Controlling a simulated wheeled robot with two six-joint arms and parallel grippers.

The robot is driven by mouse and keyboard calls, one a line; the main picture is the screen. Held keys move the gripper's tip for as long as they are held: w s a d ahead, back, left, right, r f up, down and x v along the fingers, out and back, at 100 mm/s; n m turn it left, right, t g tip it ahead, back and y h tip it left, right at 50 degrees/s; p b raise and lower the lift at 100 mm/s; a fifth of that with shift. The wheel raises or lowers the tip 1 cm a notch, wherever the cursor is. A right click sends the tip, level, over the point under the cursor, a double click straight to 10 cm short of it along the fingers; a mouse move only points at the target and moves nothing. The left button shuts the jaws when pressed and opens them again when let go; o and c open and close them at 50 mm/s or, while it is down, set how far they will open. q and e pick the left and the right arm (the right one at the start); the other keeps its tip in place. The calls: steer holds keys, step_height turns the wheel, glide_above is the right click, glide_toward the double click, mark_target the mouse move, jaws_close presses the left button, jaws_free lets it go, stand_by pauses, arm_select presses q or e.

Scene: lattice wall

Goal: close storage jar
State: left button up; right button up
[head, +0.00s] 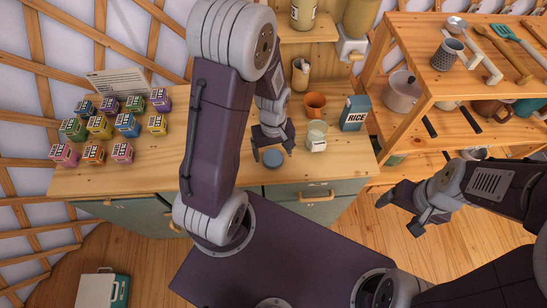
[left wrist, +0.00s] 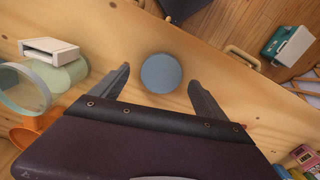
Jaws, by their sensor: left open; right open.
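The storage jar (head: 317,138) is clear glass with a pale green filling and a white label, standing open on the wooden counter. It also shows at the left of the left wrist view (left wrist: 30,90). A round blue lid (head: 273,159) lies flat on the counter to the left of the jar, near the front edge. My left gripper (head: 272,150) is open above the lid, which shows between its fingers in the left wrist view (left wrist: 161,73). The height of the gripper over the lid is hard to tell. My right gripper (head: 402,214) is open and empty, off the counter at the right.
An orange pot (head: 315,104) and a blue RICE box (head: 355,113) stand behind and right of the jar. Several coloured boxes (head: 100,125) fill the counter's left side. A wooden shelf unit (head: 440,110) stands right. The counter (head: 215,175) front is mostly clear.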

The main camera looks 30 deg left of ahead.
arm_select(q)
step_height(320, 180, down, 2)
steer(key=shift+a, duration=0.15)
steer(key=c, duration=1.4)
steer(key=shift+c, duration=0.2)
steer(key=shift+r, duration=0.1)
steer(key=shift+r, duration=0.55)
step_height(320, 180, up, 3)
steer(key=s+d+r, duration=0.3)
steer(key=d+r, duration=0.3)
steer(key=d, duration=0.5)
steer(key=shift+d+r, duration=0.25)
steer(key=shift+r, duration=0.15)
